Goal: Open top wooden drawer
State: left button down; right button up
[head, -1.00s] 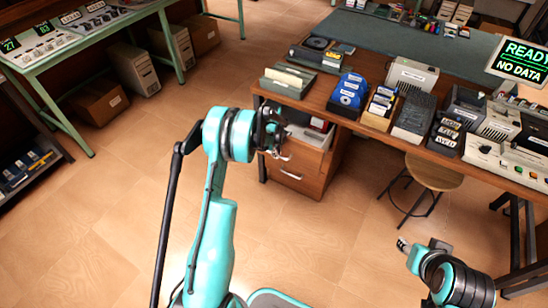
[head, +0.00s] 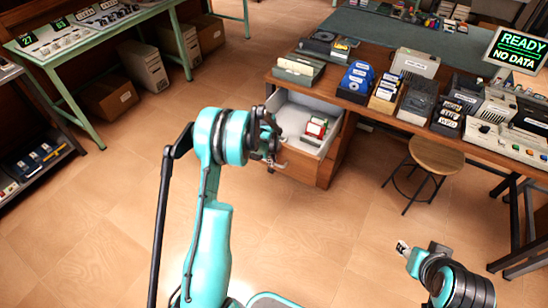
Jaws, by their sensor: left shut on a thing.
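The top wooden drawer (head: 298,124) of the desk's pedestal stands pulled out, showing its pale inside with a few small red, white and green items (head: 317,127) in it. My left gripper (head: 275,155) is at the drawer's front, shut on its handle; the wrist and fingers hide most of the drawer front and the handle. The lower drawer (head: 303,170) is beneath it and looks closed. My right gripper (head: 402,247) is at the lower right, away from the desk; its fingertips are too small to read.
The desk (head: 370,103) carries floppy disk boxes, a beige box and a screen (head: 518,50). A round stool (head: 436,155) stands right of the pedestal. A green table (head: 80,40) is at the left, with boxes below. The floor before the drawer is clear.

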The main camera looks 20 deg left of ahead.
pick_arm(q)
jog(key=shift+s+a, duration=0.1)
jog(key=shift+s, duration=0.5)
jog(key=c, duration=1.6)
grip_release()
notch_tip(320, 180, up, 12)
jog(key=s, duration=0.2)
jog(key=shift+s, duration=0.1)
